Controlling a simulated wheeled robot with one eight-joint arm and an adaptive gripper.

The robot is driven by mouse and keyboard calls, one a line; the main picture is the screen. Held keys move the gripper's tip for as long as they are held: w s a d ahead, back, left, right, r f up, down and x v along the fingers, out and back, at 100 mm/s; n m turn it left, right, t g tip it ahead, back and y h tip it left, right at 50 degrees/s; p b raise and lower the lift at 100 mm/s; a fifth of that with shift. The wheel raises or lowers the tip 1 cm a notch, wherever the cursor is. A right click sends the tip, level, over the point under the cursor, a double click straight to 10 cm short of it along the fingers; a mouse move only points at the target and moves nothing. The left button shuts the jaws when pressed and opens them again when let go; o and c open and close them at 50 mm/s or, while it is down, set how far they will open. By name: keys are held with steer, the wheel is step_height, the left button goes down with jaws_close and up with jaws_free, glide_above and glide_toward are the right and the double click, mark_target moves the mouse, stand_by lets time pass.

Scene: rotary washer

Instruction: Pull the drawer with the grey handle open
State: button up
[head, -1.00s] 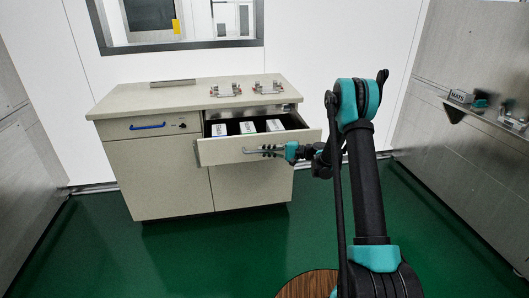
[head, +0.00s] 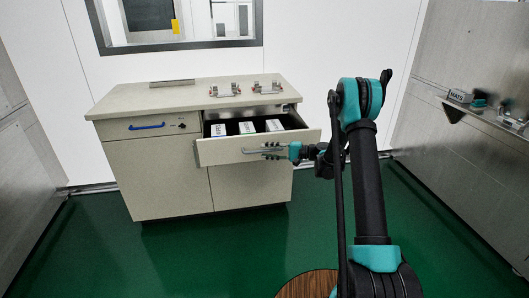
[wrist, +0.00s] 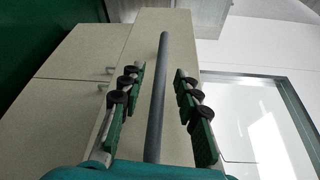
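The drawer (head: 225,154) with the grey handle (head: 250,151) stands pulled out from the right side of the cabinet, with boxes showing inside. My gripper (head: 275,151) is at the right part of the handle, in front of the drawer face. In the wrist view the grey handle (wrist: 160,90) runs as a bar between the two fingers of my gripper (wrist: 160,95). The fingers are apart, with a gap on each side of the bar, so the gripper is open. The handle's right end is partly hidden by my gripper in the head view.
The cabinet's left drawer with a blue handle (head: 147,127) is shut. Metal fixtures (head: 224,90) stand on the countertop (head: 160,98). A wall shelf (head: 485,112) holds small items at the right. Green floor (head: 230,245) lies clear in front of the cabinet.

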steer(key=s+d, duration=0.1)
steer(key=d, duration=0.9)
steer(key=shift+d+r, duration=0.15)
steer(key=shift+r, duration=0.3)
steer(key=s+d+r+h, duration=0.15)
steer(key=s+h, duration=0.25)
steer(key=s, duration=0.4)
steer(key=s+r+h, duration=0.2)
steer(key=s+h, duration=0.2)
steer(key=s, duration=0.4)
steer(key=s+d+f+n+t+h, duration=0.1)
steer(key=s+d+f+h, duration=0.1)
steer(key=s+d+h, duration=0.2)
steer(key=s+d+f+n+t+h, duration=0.1)
steer(key=s+d+h, duration=0.4)
steer(key=s+d, duration=0.5)
steer(key=s+f+n, duration=0.1)
steer(key=s, duration=0.7)
steer(key=shift+s+f, duration=0.2)
steer(key=shift+s, duration=0.15)
